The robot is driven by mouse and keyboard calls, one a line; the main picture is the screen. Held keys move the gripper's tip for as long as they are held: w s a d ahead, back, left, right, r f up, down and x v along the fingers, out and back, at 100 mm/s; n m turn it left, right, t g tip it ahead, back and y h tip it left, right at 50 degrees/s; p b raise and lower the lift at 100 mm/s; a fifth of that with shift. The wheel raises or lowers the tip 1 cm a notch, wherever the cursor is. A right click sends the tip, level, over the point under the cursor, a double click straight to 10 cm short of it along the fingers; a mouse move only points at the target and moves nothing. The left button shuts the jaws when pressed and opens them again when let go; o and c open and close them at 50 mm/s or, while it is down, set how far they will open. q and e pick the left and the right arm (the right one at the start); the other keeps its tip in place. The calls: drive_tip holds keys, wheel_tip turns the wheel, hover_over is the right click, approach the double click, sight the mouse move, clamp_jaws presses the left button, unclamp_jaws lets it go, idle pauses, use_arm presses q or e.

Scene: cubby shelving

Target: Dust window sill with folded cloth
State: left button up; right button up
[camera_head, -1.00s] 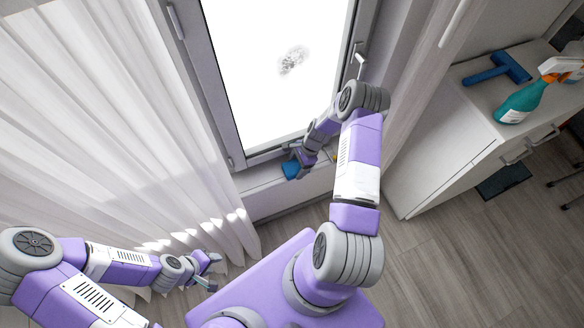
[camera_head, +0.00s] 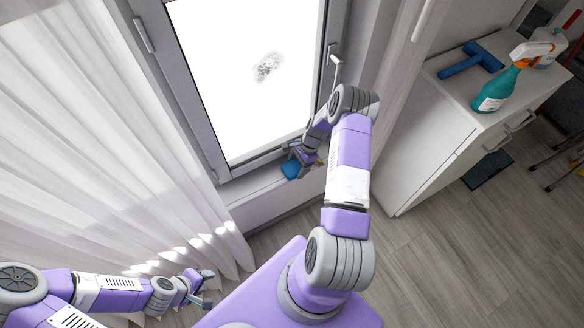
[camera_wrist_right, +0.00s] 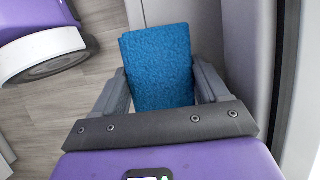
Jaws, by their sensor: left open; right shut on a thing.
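A blue folded cloth (camera_head: 291,169) is at the window sill (camera_head: 262,189), below the window. My right gripper (camera_head: 297,158) is shut on it. In the right wrist view the cloth (camera_wrist_right: 158,68) stands between the two fingers of my right gripper (camera_wrist_right: 160,88), with its far part sticking out past the fingertips. Whether the cloth touches the sill is hard to tell. My left gripper (camera_head: 207,288) is open and empty, low at the left beside the curtain. My right arm hides part of the sill's right side.
The window (camera_head: 245,70) has a dark smudge (camera_head: 268,66) on its pane. A white curtain (camera_head: 90,130) hangs at the left. Floor between is clear.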

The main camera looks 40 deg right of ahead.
sight(260, 188)
drive_tip(key=shift+s+d, duration=0.2)
drive_tip(key=shift+d, duration=0.6)
drive_tip(key=shift+w+a+p, duration=0.3)
drive_tip(key=shift+a, duration=0.95)
drive_tip(key=shift+w+a+p, duration=0.25)
drive_tip(key=shift+a+p, duration=0.1)
drive_tip(key=shift+a, duration=0.95)
drive_tip(key=shift+w+a+p, duration=0.3)
drive_tip(key=shift+a, duration=0.95)
drive_tip(key=shift+w+a+f, duration=0.1)
drive_tip(key=shift+w+a, duration=0.15)
drive_tip(key=shift+a, duration=0.8)
drive_tip(key=shift+w+a+f, duration=0.1)
drive_tip(key=shift+w+a, duration=0.15)
drive_tip(key=shift+a, duration=0.8)
drive_tip(key=shift+w+a+r+p, duration=0.1)
drive_tip(key=shift+w+a+p, duration=0.15)
drive_tip(key=shift+a, duration=0.75)
drive_tip(key=shift+w+a+r+p, duration=0.1)
drive_tip(key=shift+w+a+p, duration=0.1)
drive_tip(key=shift+a, duration=0.75)
drive_tip(key=shift+s+a+r+p, duration=0.15)
drive_tip(key=shift+s+r+p, duration=0.75)
drive_tip(key=shift+r+p, duration=0.3)
drive_tip(key=shift+s+a+r+p, duration=0.2)
drive_tip(key=shift+s+r+p, duration=0.45)
drive_tip(key=shift+s+p, duration=0.1)
drive_tip(key=shift+s+a+r+p, duration=0.15)
drive_tip(key=shift+s+r+p, duration=0.5)
drive_tip(key=shift+s, duration=0.05)
